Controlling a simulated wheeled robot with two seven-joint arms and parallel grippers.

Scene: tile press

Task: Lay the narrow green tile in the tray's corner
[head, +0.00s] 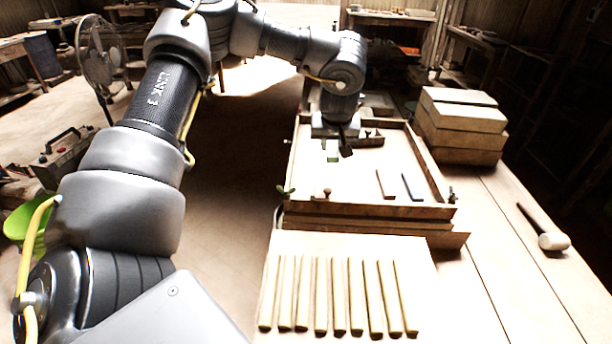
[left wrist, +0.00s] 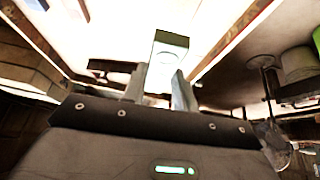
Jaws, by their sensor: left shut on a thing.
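The narrow green tile (head: 332,151) hangs below my left gripper (head: 341,142), over the far left part of the tray. In the left wrist view the tile (left wrist: 168,42) stands out between the two fingers of the left gripper (left wrist: 160,82), which is shut on it. The tile's face looks pale there, with a green edge. The tray (head: 436,172) has a wooden rim and a pale floor. The gap between the tile and the floor cannot be told. The tray's far left part is partly hidden by my left arm. My right gripper is not in view.
A brown tile (head: 385,184) and a blue tile (head: 412,187) lie in the tray's near right part. Several wooden strips (head: 340,295) lie on a board in front. Stacked blocks (head: 460,120) stand right of the tray. A mallet (head: 553,241) lies on the clear table at right.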

